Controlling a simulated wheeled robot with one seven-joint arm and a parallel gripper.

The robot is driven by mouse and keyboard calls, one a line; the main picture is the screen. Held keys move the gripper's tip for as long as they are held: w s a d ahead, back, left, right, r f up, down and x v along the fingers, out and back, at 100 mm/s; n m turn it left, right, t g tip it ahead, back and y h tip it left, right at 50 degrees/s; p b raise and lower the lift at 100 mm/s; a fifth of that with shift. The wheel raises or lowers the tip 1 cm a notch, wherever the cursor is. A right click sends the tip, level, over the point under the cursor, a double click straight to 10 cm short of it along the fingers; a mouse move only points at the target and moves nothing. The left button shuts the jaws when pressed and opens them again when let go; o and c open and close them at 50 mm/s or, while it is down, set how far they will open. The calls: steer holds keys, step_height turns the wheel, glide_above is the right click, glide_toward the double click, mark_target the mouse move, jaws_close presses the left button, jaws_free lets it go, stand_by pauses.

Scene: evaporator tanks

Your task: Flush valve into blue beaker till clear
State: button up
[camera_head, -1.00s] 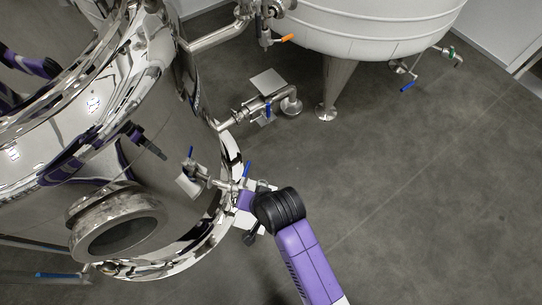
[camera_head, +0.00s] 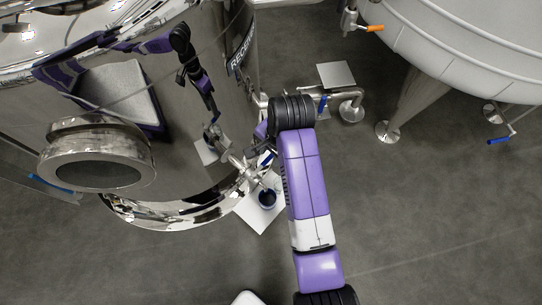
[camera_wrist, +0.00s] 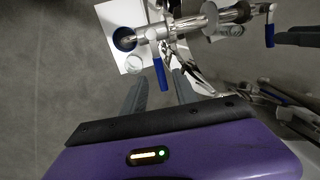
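The blue beaker (camera_head: 267,199) stands upright on a white sheet on the floor, below a steel valve at the polished tank's foot. It also shows in the wrist view (camera_wrist: 124,39), under the end of the valve's outlet. The valve (camera_wrist: 155,32) has a blue handle (camera_wrist: 161,74) pointing toward my gripper. My gripper (camera_wrist: 158,94) is open, its two dark fingers apart, with the handle's tip appearing between them in the picture. Contact cannot be told. In the head view my arm partly hides the gripper. The flow and clarity of any liquid cannot be made out.
A clear glass vessel (camera_wrist: 136,60) stands beside the blue beaker on the white sheet (camera_wrist: 105,14). The polished tank (camera_head: 190,120) is close on the left. Another blue-handled valve (camera_wrist: 270,35) shows at right. A white tank (camera_head: 470,50) stands at upper right.

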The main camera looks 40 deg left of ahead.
mark_target(265, 162)
steer(key=shift+a+f+b, duration=0.15)
steer(key=shift+f+b, duration=0.05)
steer(key=shift+f, duration=0.35)
steer(key=shift+a+f+b, duration=0.15)
steer(key=shift+f, duration=0.4)
jaws_close()
stand_by(0.7)
